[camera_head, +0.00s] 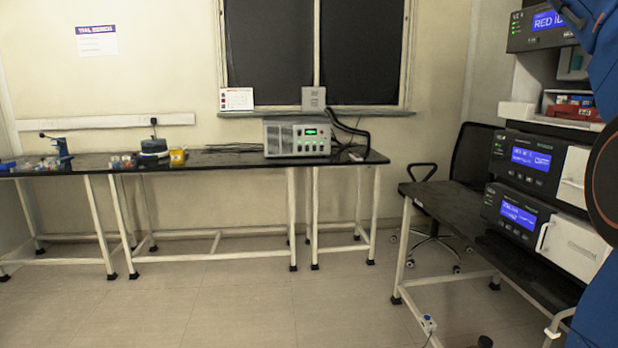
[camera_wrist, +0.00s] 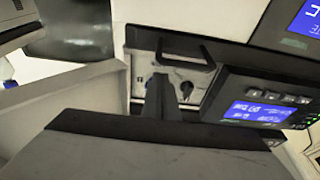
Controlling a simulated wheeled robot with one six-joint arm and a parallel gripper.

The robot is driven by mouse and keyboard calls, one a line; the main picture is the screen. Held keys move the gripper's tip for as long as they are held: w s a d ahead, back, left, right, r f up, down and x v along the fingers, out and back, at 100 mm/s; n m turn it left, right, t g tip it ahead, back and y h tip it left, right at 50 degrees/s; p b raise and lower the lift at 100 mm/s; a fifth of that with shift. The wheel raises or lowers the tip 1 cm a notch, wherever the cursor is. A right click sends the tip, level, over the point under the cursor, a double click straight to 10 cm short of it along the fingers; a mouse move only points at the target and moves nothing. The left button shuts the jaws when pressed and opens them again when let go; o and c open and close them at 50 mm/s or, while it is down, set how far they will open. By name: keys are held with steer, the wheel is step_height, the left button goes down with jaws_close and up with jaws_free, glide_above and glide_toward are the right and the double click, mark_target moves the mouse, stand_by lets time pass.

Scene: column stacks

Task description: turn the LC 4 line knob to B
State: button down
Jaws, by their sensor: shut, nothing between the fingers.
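In the wrist view, a light front panel (camera_wrist: 200,75) with a dark bar handle (camera_wrist: 185,62) carries a small dark knob (camera_wrist: 186,90). My gripper (camera_wrist: 159,82) is shut and empty, its dark fingers pointing at this panel left of that knob. Another dark shape at the fingertips may be a second knob; the fingers mostly hide it, and I cannot tell whether they touch it. Beside the panel is a unit with a lit blue display (camera_wrist: 258,111). I cannot read which line the knob belongs to. In the head view my gripper does not show.
In the head view, stacked instruments with blue displays (camera_head: 519,214) stand at the right on a dark bench (camera_head: 440,205). A chair (camera_head: 470,155) is behind it. A long bench (camera_head: 215,160) with a grey instrument (camera_head: 285,140) lines the back wall. The middle floor (camera_head: 250,300) is clear.

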steer(key=shift+a+f, duration=0.1)
steer(key=shift+f, duration=0.2)
steer(key=shift+s+a, duration=0.15)
steer(key=shift+a, duration=2.8)
